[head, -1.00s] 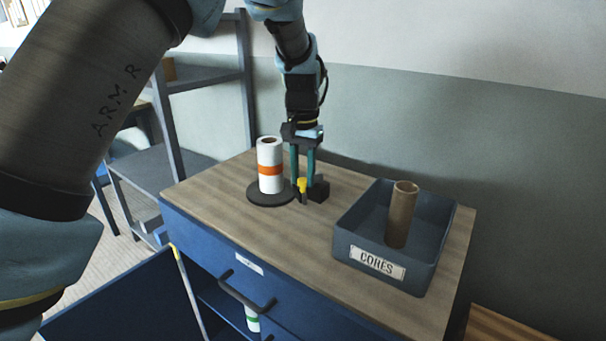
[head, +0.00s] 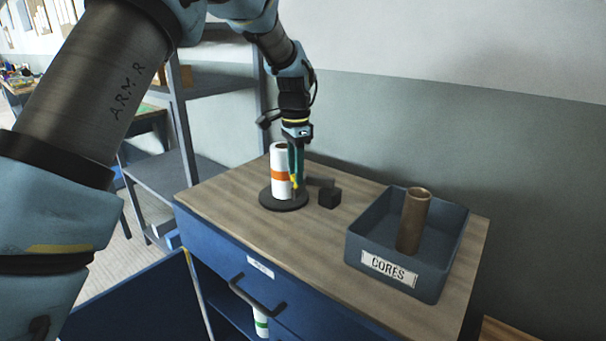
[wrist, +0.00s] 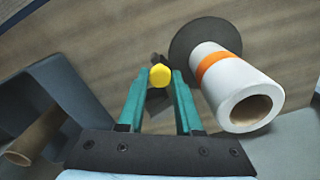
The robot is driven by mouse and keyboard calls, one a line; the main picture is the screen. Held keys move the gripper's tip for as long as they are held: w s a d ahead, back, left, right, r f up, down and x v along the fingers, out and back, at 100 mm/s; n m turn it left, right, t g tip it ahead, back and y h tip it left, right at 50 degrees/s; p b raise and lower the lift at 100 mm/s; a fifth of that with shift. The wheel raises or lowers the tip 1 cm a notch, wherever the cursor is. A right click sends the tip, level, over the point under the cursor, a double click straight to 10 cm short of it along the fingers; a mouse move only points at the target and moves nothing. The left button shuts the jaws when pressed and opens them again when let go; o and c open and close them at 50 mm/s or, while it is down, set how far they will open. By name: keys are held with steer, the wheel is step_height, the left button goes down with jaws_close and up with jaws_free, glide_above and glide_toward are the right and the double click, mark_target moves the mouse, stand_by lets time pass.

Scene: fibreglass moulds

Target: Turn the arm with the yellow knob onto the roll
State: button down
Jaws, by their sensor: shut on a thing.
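The white roll with an orange band (head: 280,172) stands upright on a round dark base (head: 283,203) on the cabinet top. The roll also shows in the wrist view (wrist: 232,85), to the right of my gripper. My gripper (head: 296,183) points down close against the right front of the roll. Its teal fingers (wrist: 160,82) are shut on the yellow knob (wrist: 160,77), which also shows in the head view (head: 295,181). The dark arm (head: 320,182) reaches from a small black block (head: 329,198) towards the knob. Whether it touches the roll is hidden.
A grey bin labelled CORES (head: 388,268) holds an upright brown tube (head: 413,220) at the right. A cabinet door (head: 140,300) stands open at the lower left. A grey shelf rack (head: 180,120) stands behind. The wooden top is clear between the bin and the block.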

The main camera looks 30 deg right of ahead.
steer(key=shift+w+d+m+p, duration=0.15)
steer(key=shift+w+m, duration=0.35)
steer(key=shift+m, duration=0.1)
steer(key=shift+w+d+m+p, duration=0.1)
steer(key=shift+w+m+p, duration=0.05)
steer(key=shift+w+m, duration=0.4)
steer(key=c, duration=0.6)
jaws_free()
